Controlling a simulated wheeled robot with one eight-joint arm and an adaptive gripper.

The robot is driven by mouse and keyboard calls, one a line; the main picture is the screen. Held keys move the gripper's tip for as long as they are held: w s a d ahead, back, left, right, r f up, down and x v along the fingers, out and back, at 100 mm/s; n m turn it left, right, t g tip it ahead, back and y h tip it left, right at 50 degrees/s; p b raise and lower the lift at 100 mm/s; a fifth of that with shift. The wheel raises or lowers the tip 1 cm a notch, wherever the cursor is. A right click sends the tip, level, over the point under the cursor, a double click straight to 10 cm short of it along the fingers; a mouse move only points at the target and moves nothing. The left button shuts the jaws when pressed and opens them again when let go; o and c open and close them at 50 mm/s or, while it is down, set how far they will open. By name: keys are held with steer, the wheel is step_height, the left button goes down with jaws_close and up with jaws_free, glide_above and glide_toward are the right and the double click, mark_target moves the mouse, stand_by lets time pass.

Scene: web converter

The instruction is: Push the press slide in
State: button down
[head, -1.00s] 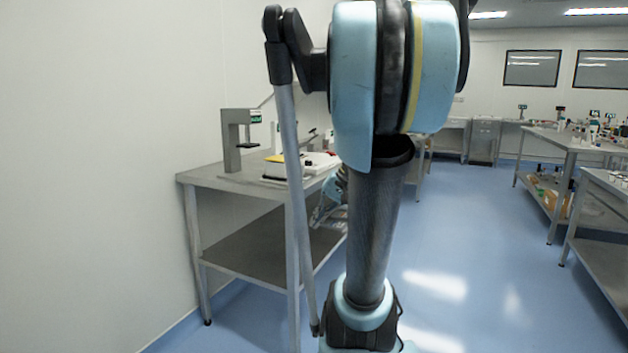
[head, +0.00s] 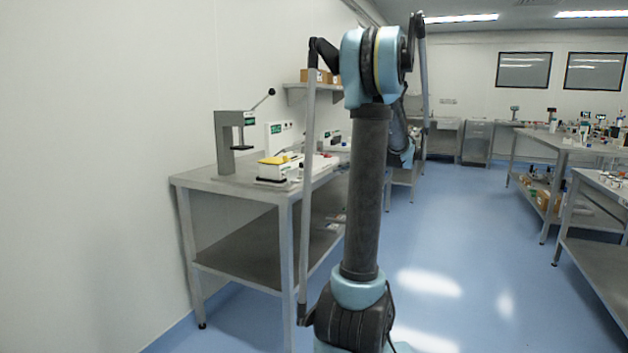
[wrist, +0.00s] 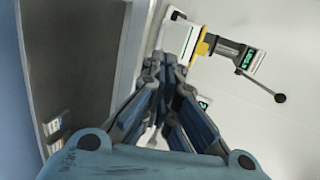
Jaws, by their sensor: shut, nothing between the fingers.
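The grey C-shaped press (head: 223,145) stands at the back left of the steel bench (head: 215,182), its lever (head: 263,99) raised to the right. In the wrist view the press (wrist: 229,49) appears sideways at upper right, with its green label and black lever ball. A white unit (head: 272,172) with a yellow top (head: 275,160) sits in front of it; it also shows in the wrist view (wrist: 180,38). I cannot tell which part is the press slide. My gripper (wrist: 165,62) is shut and empty, pointing towards the white unit. Contact cannot be judged. The gripper is hidden in the head view.
A white box with a green label (head: 278,135) stands behind the yellow-topped unit. A wall shelf (head: 294,87) holds cardboard boxes. The bench has a lower shelf (head: 255,255). Another bench (head: 560,140) with several items stands at right. The blue floor (head: 450,240) between is clear.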

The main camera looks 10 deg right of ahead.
mark_target(303, 180)
steer(key=x, duration=1.3)
steer(key=shift+w+a+f, duration=0.2)
steer(key=shift+a, duration=0.1)
